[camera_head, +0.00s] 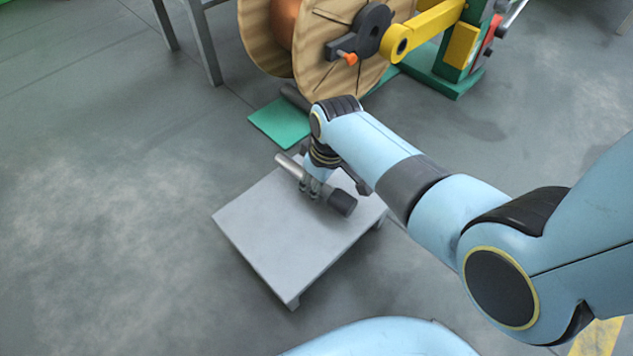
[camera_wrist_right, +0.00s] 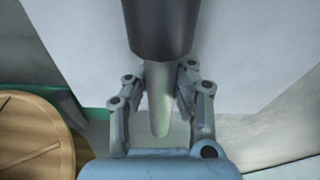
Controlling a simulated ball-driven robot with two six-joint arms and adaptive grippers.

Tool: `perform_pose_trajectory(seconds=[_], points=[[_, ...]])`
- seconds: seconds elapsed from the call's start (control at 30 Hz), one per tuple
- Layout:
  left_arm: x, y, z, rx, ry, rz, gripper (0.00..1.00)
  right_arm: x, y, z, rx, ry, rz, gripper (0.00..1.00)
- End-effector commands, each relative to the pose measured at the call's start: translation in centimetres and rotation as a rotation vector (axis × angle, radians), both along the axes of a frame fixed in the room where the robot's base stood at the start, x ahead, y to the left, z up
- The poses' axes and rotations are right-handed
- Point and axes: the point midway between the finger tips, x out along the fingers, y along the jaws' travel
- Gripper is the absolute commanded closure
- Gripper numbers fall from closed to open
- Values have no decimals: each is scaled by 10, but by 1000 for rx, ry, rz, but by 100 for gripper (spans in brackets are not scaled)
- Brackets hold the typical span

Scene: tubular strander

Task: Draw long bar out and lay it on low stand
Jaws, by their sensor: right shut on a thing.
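The long bar is a silver rod (camera_head: 291,167) with a thick black end (camera_head: 342,202). My right gripper (camera_head: 311,188) is shut on the bar, over the low stand (camera_head: 265,235), a grey flat-topped platform. In the right wrist view the black end (camera_wrist_right: 161,25) is at the top and the silver rod (camera_wrist_right: 159,98) runs down between the fingers of my right gripper (camera_wrist_right: 160,90). I cannot tell whether the bar touches the stand's top. My left gripper is not in view.
A wooden spool (camera_head: 312,45) stands beyond the stand, with a dark bracket (camera_head: 360,32) and a yellow arm (camera_head: 425,27) at its side. A green plate (camera_head: 279,124) lies on the floor by it. Grey table legs (camera_head: 205,45) stand at upper left. The floor at left is clear.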

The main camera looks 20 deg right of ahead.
Motion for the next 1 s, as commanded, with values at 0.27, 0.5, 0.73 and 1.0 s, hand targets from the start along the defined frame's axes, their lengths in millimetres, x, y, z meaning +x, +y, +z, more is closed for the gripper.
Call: perform_pose_trajectory(seconds=[0.27, 0.5, 0.73, 1.0], points=[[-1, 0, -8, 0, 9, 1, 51, 0, 0, -12, -1, 0, 0, 100], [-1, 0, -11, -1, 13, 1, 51, 0, -2, -17, -5, 0, 0, 89], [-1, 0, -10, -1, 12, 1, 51, -2, -1, -18, -3, 4, 1, 59], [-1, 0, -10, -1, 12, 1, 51, -3, 0, -18, -1, 6, 0, 55]])
